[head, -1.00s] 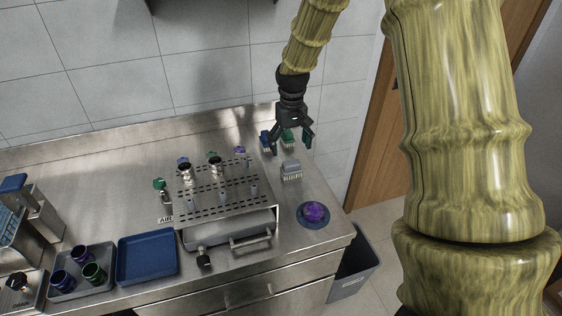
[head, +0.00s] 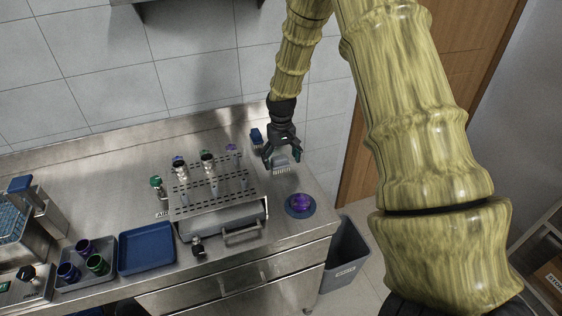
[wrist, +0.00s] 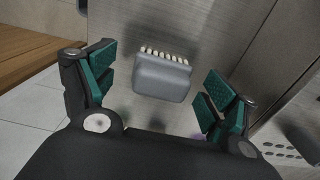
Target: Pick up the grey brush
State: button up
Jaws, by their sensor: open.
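The grey brush (wrist: 162,78) lies on the steel counter with a row of pale bristles along one edge. In the wrist view it sits between and beyond the fingertips of my gripper (wrist: 155,88), whose green-padded fingers are spread and empty. In the head view my gripper (head: 283,154) hangs over the right part of the counter, pointing down. The brush also shows there (head: 280,168), partly hidden behind the fingers. No contact with the brush is visible.
A perforated steel rack (head: 213,190) with bottles stands left of the brush. A blue brush (head: 256,136) is behind, and a purple item on a round blue dish (head: 300,204) is in front. A blue tray (head: 146,249) lies farther left. The counter's right edge is close.

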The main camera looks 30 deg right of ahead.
jog(key=f, duration=0.1)
jog(key=w+f, duration=0.1)
jog(key=shift+f, duration=0.3)
jog(key=shift+s+a+r, duration=0.1)
jog(key=shift+s+r, duration=0.15)
jog(key=shift+s, duration=0.05)
jog(key=shift+c, duration=0.2)
jog(key=shift+w+f, duration=0.15)
jog(key=c, duration=1.1)
jog(key=shift+r+b, duration=0.9)
jog(key=shift+r, duration=0.9)
jog(key=s+a+b, duration=0.1)
jog(key=s+a, duration=0.1)
jog(key=s, duration=0.3)
jog(key=s+a+r+b, duration=0.1)
jog(key=s+a, duration=0.1)
jog(key=s, duration=0.2)
jog(key=s+a+b, duration=0.2)
jog(key=s, duration=0.3)
jog(key=shift+s+a+r, duration=0.2)
jog(key=shift+s+r, duration=0.1)
jog(key=shift+s, duration=0.05)
